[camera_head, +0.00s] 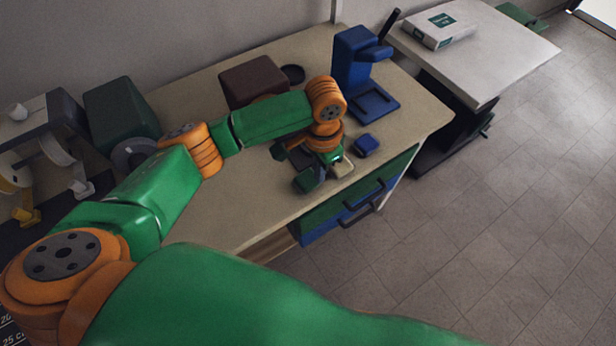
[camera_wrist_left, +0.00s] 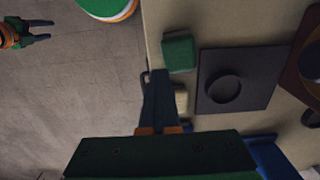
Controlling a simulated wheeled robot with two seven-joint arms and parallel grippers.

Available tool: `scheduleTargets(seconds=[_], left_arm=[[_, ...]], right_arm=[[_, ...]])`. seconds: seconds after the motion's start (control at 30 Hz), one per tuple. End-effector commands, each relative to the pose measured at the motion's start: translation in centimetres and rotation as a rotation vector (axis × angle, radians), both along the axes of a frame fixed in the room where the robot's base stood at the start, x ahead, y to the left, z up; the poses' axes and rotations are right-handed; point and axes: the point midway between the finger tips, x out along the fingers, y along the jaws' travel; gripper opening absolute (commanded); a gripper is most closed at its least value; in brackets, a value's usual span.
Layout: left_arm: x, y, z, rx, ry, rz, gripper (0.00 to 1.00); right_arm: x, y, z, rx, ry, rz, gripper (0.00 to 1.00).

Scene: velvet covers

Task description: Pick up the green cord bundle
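A small dark-green block-like bundle (camera_head: 306,181), which I take for the green cord bundle, lies near the table's front edge. In the left wrist view the bundle (camera_wrist_left: 179,52) lies just beyond my fingertips, between the table edge and a dark square plate. My left gripper (camera_wrist_left: 160,72) points down over the table edge, its dark fingers together with nothing visible between them. In the head view the left gripper (camera_head: 325,160) is partly hidden by its wrist. My right gripper (camera_wrist_left: 45,30) shows at the wrist view's upper left over the floor, fingers apart and empty.
A beige piece (camera_head: 342,167) and a blue block (camera_head: 366,145) lie beside the gripper. The dark plate (camera_wrist_left: 235,65) has a round part. A blue stand (camera_head: 352,62) and brown box (camera_head: 250,80) are behind. Drawer handles (camera_head: 362,205) stick out in front.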

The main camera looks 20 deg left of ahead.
Motion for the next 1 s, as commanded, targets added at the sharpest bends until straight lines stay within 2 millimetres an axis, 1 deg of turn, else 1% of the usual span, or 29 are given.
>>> scheduleTargets(seconds=[0.03, 0.1, 0.2, 0.3, 0.4, 0.53, 0.8, 0.87, 0.9, 0.97, 1.0], left_arm=[[0.0, -1.2, 1.3, -0.004, -0.006, -0.006, 0.0], [-0.2, -2.7, 3.3, -0.003, -0.008, -0.007, 0.0], [-0.7, -6.0, 4.7, -0.003, -0.008, -0.007, 0.0], [-1.1, -8.5, 6.0, -0.001, -0.007, -0.004, 0.0], [-1.3, -10.2, 6.9, 0.0, -0.008, 0.0, 0.0], [-1.5, -11.3, 7.5, 0.002, -0.008, 0.002, 0.0], [-1.5, -11.4, 7.7, 0.002, -0.008, 0.002, 0.0], [-1.5, -11.4, 7.7, 0.002, -0.008, 0.002, 0.16], [-1.5, -11.4, 7.7, 0.002, -0.008, 0.002, 0.27], [-1.5, -11.4, 7.7, 0.002, -0.008, 0.002, 0.43], [-1.5, -11.4, 7.7, 0.002, -0.008, 0.002, 0.54]], right_arm=[[0.0, 0.0, -0.2, 0.0, 0.0, 0.0, 0.5], [0.0, 0.0, -0.4, -0.001, 0.0, 0.0, 0.5], [0.0, -0.1, -1.3, -0.002, 0.001, 0.001, 0.5], [-0.1, -0.1, -1.7, -0.002, 0.002, 0.001, 0.5], [-0.1, -0.2, -2.0, -0.002, 0.002, 0.001, 0.5], [-0.1, -0.2, -2.1, -0.002, 0.002, 0.001, 0.5], [-0.1, -0.1, -2.0, -0.002, 0.002, 0.001, 0.5], [-0.1, -0.1, -2.0, -0.001, 0.002, 0.0, 0.5], [-0.1, -0.1, -2.0, -0.001, 0.002, 0.0, 0.5], [-0.1, 0.0, -2.0, 0.0, 0.002, 0.0, 0.5], [-0.1, 0.0, -2.0, 0.0, 0.002, 0.0, 0.5]])
